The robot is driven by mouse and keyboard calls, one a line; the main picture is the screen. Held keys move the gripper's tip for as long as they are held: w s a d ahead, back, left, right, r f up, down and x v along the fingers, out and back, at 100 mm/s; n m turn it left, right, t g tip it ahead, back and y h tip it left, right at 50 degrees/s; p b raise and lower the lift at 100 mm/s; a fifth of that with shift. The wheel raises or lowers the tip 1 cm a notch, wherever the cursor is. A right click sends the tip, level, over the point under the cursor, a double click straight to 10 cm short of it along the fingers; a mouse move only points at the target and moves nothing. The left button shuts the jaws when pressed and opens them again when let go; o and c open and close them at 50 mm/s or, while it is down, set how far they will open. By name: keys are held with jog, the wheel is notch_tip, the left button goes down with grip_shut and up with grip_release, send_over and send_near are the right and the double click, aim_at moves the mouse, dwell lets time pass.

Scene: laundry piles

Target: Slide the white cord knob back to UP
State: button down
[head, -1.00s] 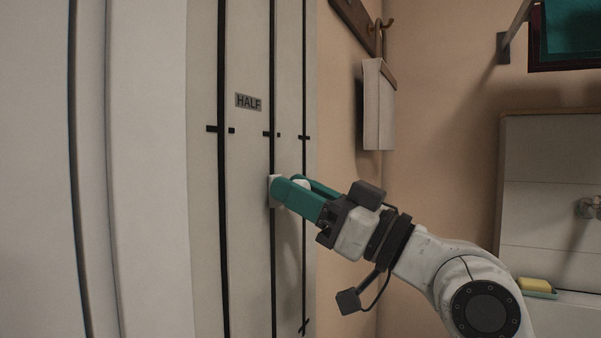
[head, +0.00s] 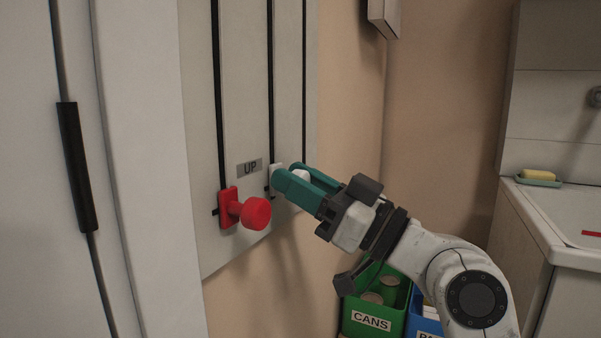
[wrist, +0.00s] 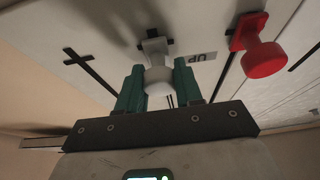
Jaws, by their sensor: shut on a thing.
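The white cord knob (head: 301,177) sits on the middle slot of the pale wall panel (head: 240,120), near the slot's lower end. My gripper (head: 307,180) has its green fingers shut on the white knob, one on either side. In the wrist view the white knob (wrist: 157,80) shows between the fingers (wrist: 158,88). The UP label (head: 249,167) is just left of the white knob's slide, at nearly the same height. The fingers hide part of the knob and slide.
A red knob (head: 256,212) sits at the bottom of the slot to the left, close to my gripper. A green CANS bin (head: 388,300) and a blue bin (head: 424,322) stand below my arm. A basin counter with a yellow sponge (head: 538,175) is at the right.

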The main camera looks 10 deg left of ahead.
jog(key=shift+f, duration=0.75)
jog(key=c, duration=0.8)
grip_release()
jog(key=shift+r, duration=0.1)
jog(key=shift+d, duration=0.1)
jog(key=v, duration=1)
jog(key=shift+d+f+p, duration=0.2)
jog(key=shift+d+p, duration=0.05)
jog(key=shift+p, duration=0.05)
